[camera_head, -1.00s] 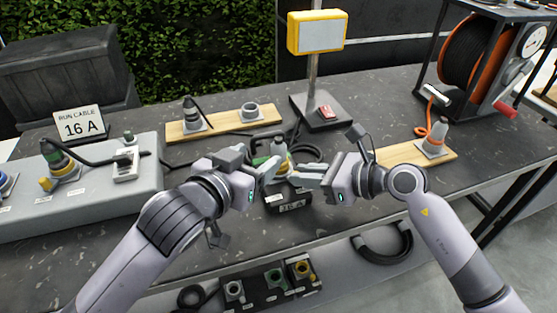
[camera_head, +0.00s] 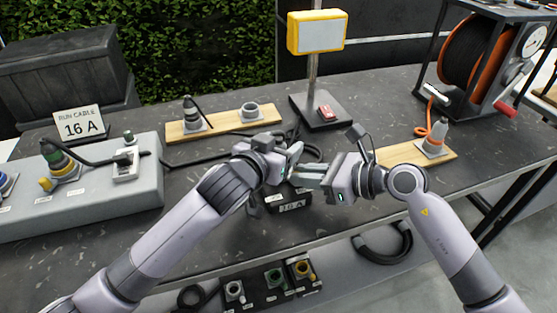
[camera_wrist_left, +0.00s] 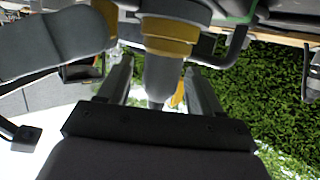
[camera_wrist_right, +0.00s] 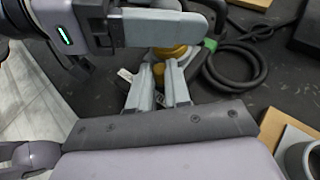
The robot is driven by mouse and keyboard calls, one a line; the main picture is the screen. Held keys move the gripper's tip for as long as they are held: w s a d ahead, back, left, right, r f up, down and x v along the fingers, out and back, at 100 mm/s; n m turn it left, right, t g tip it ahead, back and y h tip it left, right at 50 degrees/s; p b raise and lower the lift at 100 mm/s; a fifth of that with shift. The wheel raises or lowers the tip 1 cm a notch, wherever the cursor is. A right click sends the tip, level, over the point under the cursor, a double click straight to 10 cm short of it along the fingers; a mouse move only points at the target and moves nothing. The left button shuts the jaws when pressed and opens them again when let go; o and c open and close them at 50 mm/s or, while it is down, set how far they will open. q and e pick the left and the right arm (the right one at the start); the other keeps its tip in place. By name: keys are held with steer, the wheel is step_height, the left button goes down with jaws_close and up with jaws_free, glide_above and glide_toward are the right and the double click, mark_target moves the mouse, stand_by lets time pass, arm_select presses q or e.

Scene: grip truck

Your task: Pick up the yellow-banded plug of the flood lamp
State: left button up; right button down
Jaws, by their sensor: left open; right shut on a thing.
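The yellow-banded plug (camera_wrist_left: 170,32) has a grey body and a yellow ring. In the left wrist view its narrow end lies between the fingers of my left gripper (camera_wrist_left: 160,78), which is open around it. In the head view my left gripper (camera_head: 292,162) hides most of the plug, above the small black 16 A box (camera_head: 292,207). My right gripper (camera_head: 299,177) comes in low from the right. In the right wrist view its fingers (camera_wrist_right: 159,90) are shut on a small yellow part (camera_wrist_right: 158,73) below the yellow band; which part is unclear.
The flood lamp (camera_head: 317,32) stands behind on its post. A grey box (camera_head: 90,205) with sockets is at the left. Wooden boards (camera_head: 225,122) with fittings lie behind and at right. Black cable (camera_wrist_right: 238,75) coils near the plug. An orange cable reel (camera_head: 470,52) is at back right.

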arm_select(q)
steer(key=shift+w+d+f, duration=0.15)
steer(key=shift+w+d, duration=0.15)
steer(key=shift+w, duration=0.25)
steer(key=c, duration=1.1)
step_height(320, 180, up, 10)
steer(key=shift+r, duration=0.1)
arm_select(e)
steer(key=c, duration=1)
jaws_free()
